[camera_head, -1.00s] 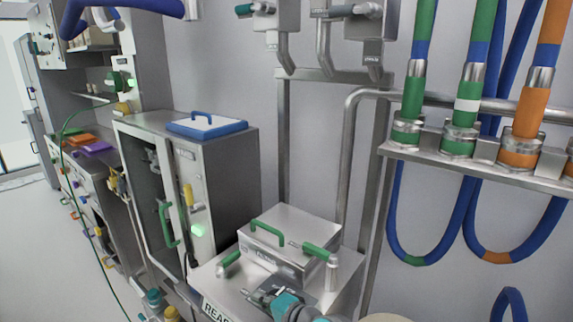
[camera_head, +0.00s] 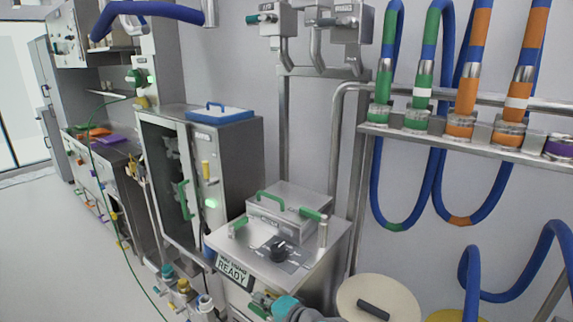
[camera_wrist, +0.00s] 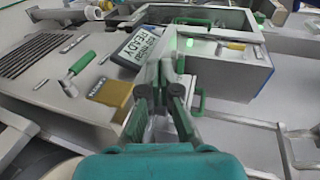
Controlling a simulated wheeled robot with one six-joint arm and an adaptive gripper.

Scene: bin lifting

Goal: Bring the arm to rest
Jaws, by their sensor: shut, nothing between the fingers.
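My gripper (camera_head: 262,303) shows at the bottom of the head view, low in front of the steel bench unit with the READY sign (camera_head: 234,271). Its teal wrist is partly cut off by the frame's lower edge. In the wrist view my gripper (camera_wrist: 167,62) reaches up the middle, its grey fingers shut with nothing held. The READY sign (camera_wrist: 138,47) shows just left of the fingertips there. I cannot tell the exact gap between fingers and unit.
A lidded steel bin (camera_head: 283,212) with green handles sits on the bench unit. A cabinet (camera_head: 232,165) with a blue-rimmed lid (camera_head: 222,114) stands left of it. A round cream lid (camera_head: 400,293) lies right of my arm. Blue hoses hang at right. The left floor (camera_head: 75,245) is clear.

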